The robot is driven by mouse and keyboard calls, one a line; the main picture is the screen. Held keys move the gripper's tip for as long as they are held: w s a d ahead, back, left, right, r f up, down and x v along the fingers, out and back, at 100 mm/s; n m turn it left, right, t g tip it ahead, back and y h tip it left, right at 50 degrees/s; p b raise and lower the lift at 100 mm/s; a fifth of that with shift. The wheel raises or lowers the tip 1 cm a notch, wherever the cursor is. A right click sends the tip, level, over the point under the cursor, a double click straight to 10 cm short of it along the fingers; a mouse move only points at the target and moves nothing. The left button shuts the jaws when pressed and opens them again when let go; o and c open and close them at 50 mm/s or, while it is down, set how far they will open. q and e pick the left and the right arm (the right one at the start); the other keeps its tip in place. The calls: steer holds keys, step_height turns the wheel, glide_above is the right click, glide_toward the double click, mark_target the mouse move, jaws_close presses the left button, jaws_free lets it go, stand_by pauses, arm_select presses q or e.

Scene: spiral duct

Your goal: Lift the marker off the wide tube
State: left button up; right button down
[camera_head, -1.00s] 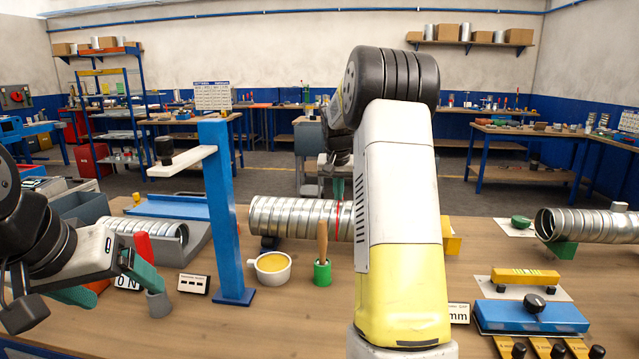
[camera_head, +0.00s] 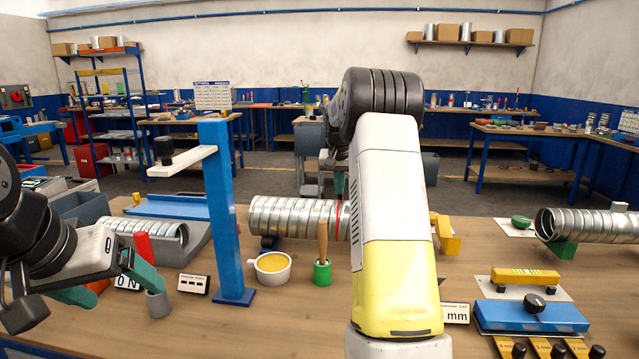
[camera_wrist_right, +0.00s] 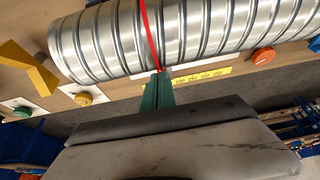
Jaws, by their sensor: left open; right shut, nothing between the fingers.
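The wide tube (camera_head: 290,217) is a ribbed silver spiral duct lying across the middle of the table. A thin red band (camera_head: 341,219) crosses its surface; I take this for the marker. In the right wrist view the band (camera_wrist_right: 149,30) runs across the tube (camera_wrist_right: 200,30), its lower end close to my right gripper's fingertips (camera_wrist_right: 161,74). These green fingers are shut with nothing between them; whether they touch the band or tube is unclear. My right arm hides the tube's right part in the head view. My left gripper (camera_head: 122,286) is open at the left.
A blue post (camera_head: 222,215) with a white arm stands left of the tube. A cup with yellow contents (camera_head: 272,267) and a green holder with a wooden stick (camera_head: 322,270) stand in front. A grey cup (camera_head: 158,303) is close to my left gripper.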

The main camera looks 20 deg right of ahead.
steer(key=shift+w+d+r, duration=0.1)
steer(key=shift+w+d, duration=0.2)
steer(key=shift+w, duration=0.4)
steer(key=shift+w+d+r, duration=0.1)
steer(key=shift+w+d, duration=0.25)
steer(key=shift+w, duration=0.3)
steer(key=shift+w+d, duration=0.3)
steer(key=shift+w, duration=0.4)
steer(key=shift+s+a, duration=0.25)
steer(key=shift+s, duration=0.25)
steer(key=shift+s+a, duration=0.2)
steer(key=shift+s, duration=0.25)
steer(key=shift+r, duration=4.5)
